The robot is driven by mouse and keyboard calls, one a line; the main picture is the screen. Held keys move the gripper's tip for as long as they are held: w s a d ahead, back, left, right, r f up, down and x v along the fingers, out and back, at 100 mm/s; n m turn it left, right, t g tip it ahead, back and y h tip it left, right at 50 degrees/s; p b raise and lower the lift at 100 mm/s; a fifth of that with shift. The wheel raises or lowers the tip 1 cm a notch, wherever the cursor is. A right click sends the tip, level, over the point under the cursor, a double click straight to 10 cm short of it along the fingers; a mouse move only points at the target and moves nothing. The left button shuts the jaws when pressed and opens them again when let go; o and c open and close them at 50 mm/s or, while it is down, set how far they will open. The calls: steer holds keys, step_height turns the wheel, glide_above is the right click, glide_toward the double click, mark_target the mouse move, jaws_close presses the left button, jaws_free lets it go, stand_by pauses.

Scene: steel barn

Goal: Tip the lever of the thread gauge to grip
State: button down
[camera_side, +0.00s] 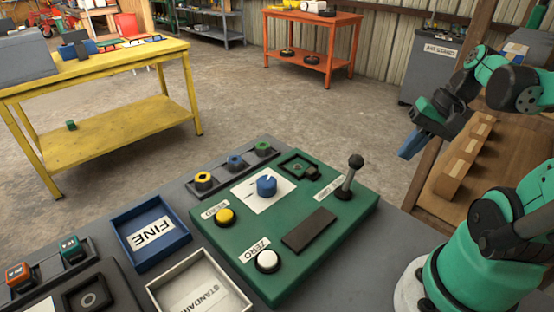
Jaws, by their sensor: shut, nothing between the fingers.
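The thread gauge is a green panel (325,243) on the grey bench. Its lever (349,175), a black ball knob on a metal stem, stands at the panel's right corner and leans slightly to the right. A white label (330,188) lies beside its base, too small to read. The panel also carries a blue knob (266,186), a yellow button (224,217) and a white button (267,260) labelled ZERO. My gripper (408,152) is shut and empty, raised in the air to the right of the lever and well apart from it.
A blue tray (182,240) marked FINE and a white tray (166,286) marked STANDARD stand left of the panel. A rack (219,181) with several coloured nuts lies behind it. At far left are orange and green blocks (71,248). The air between gripper and lever is clear.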

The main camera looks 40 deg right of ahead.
mark_target(352, 173)
steer(key=shift+w+a+f, duration=0.4)
steer(key=shift+w+a, duration=0.1)
steer(key=shift+w, duration=0.2)
steer(key=shift+w+a+f, duration=0.45)
steer(key=shift+w, duration=0.2)
steer(key=shift+w+a+f, duration=0.4)
steer(key=shift+w+a, duration=0.1)
steer(key=shift+w, duration=0.2)
steer(key=shift+a, duration=0.1)
steer(key=shift+a+r+h, duration=0.15)
steer(key=shift+a+h, duration=0.05)
steer(key=shift+h, duration=0.2)
